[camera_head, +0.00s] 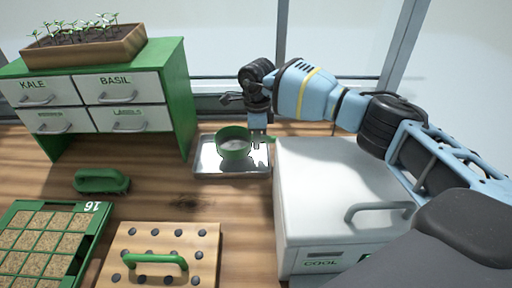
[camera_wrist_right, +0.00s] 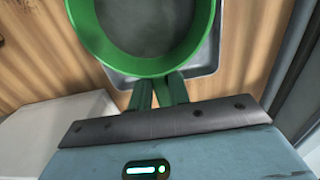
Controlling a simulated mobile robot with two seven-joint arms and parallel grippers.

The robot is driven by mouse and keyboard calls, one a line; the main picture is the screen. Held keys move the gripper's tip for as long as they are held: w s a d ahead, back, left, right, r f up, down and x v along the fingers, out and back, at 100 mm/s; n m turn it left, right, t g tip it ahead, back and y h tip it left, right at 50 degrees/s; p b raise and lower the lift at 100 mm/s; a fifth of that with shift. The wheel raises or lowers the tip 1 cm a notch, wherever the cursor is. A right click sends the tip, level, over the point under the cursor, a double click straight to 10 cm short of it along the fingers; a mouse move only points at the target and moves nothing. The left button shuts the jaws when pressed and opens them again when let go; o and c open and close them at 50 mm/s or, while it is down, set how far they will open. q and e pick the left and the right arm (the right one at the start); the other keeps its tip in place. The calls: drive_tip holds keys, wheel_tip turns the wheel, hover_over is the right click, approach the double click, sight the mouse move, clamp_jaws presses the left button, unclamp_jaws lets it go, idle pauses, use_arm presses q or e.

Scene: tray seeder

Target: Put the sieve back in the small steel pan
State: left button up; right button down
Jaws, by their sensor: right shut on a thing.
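The sieve (camera_head: 234,147) is a round green ring with a grey mesh. It is over the small steel pan (camera_head: 207,168), roughly level; I cannot tell whether it touches the pan floor. My right gripper (camera_head: 258,133) is shut on the sieve's handle at the pan's right side, near the cool box. In the right wrist view the sieve's green rim (camera_wrist_right: 148,67) fills the top, with green strips at the jaws (camera_wrist_right: 157,92), and part of the pan (camera_wrist_right: 205,75) shows behind it. My left gripper is not in view.
A white cool box (camera_head: 330,180) stands just right of the pan. A green drawer cabinet (camera_head: 182,100) is at left, with a seedling tray (camera_head: 85,45) on top.

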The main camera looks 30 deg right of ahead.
drive_tip(key=shift+f, duration=1.85)
drive_tip(key=c, duration=1.3)
unclamp_jaws()
drive_tip(key=shift+r, duration=0.15)
wheel_tip(320, 180, up, 12)
drive_tip(key=shift+f, duration=0.15)
